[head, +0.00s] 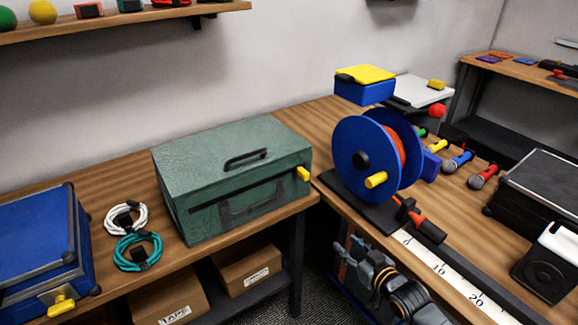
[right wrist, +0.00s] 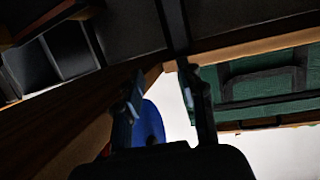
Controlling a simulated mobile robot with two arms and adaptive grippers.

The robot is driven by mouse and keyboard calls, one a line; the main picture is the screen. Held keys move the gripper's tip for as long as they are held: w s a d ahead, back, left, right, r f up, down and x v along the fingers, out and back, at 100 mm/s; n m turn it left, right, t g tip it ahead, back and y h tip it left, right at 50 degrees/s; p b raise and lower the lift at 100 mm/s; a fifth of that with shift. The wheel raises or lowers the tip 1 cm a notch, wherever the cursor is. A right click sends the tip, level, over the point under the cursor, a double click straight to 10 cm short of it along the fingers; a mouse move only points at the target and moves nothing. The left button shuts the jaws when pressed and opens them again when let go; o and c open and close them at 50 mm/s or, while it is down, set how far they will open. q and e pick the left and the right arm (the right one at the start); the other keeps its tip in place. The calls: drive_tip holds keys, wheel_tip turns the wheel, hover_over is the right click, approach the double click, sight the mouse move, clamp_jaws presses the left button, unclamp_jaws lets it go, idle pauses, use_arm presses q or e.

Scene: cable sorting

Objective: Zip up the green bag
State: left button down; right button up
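The green bag (head: 228,160) stands on the wooden table left of centre. A dark slit runs along its front, and a yellow pull (head: 303,174) sticks out at its right end. A black handle is on the lid and another on the front. In the right wrist view the green bag (right wrist: 262,82) shows partly at the right. My right gripper (head: 352,252) is low, to the right of the bag and apart from it, below the table's top. Its two fingers (right wrist: 163,95) are spread with nothing held between them. My left gripper is not in view.
White and teal cable coils (head: 138,252) and a blue case (head: 38,252) lie left of the bag. A blue cable reel (head: 357,150) stands on the right-hand table (head: 330,112). Cardboard boxes (head: 250,270) sit on the shelf below. Open space lies between the tables' front edges.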

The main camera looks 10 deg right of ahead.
wheel_tip(320, 180, up, 6)
drive_tip(key=w+a+t+y, duration=0.1)
drive_tip(key=w+a, duration=0.1)
drive_tip(key=n+t+y, duration=0.2)
approach(307, 177)
drive_tip(key=x, duration=1.1)
drive_tip(key=shift+w, duration=0.35)
clamp_jaws()
